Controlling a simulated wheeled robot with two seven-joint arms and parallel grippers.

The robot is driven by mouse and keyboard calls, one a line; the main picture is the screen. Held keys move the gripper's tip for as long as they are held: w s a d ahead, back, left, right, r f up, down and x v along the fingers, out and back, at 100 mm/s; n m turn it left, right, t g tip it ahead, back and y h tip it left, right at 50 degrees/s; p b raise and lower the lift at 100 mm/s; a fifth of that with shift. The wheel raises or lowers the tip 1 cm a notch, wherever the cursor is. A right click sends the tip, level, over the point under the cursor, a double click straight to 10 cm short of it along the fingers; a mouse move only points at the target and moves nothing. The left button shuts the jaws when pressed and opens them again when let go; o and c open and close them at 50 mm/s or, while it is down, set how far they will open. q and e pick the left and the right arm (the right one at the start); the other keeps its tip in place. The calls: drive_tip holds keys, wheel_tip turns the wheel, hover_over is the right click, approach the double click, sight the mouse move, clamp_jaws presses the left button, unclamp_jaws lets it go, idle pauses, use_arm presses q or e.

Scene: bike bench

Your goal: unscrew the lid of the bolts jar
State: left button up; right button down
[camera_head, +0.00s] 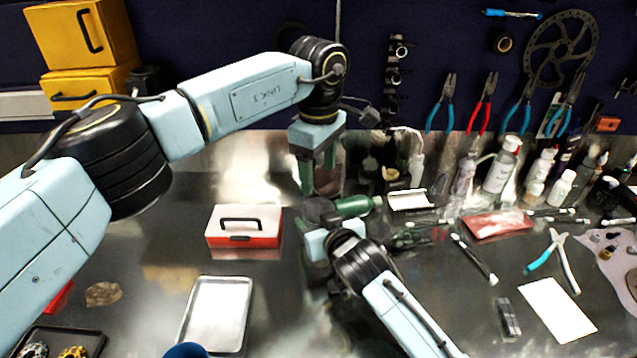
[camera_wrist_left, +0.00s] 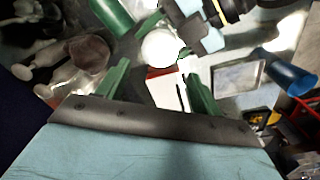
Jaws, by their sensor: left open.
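The bolts jar (camera_head: 318,209) appears as a dim grey shape on the steel bench, partly hidden by my grippers. A round white top, which looks like its lid (camera_wrist_left: 160,48), shows in the left wrist view. My left gripper (camera_head: 320,190) points down above the jar with its green fingers apart and empty. In the left wrist view its fingers (camera_wrist_left: 155,85) show, with the white lid beyond their tips. My right gripper (camera_head: 312,226) is low beside the jar. Its green fingers (camera_wrist_left: 168,38) show by the lid's edge; whether they press on the jar is hidden.
A green bottle (camera_head: 354,205) lies just right of the jar. A red and white box (camera_head: 244,228) stands left, with a metal tray (camera_head: 216,312) in front. Bottles (camera_head: 500,165) and tools crowd the right. The bench between box and right arm is clear.

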sight(319, 207)
use_arm(q)
drive_tip(key=shift+f+n, duration=0.1)
drive_tip(key=shift+n, duration=0.6)
drive_tip(key=shift+f, duration=3.9)
drive_tip(key=c, duration=0.6)
drive_tip(key=o, duration=0.9)
drive_tip(key=shift+r, duration=0.1)
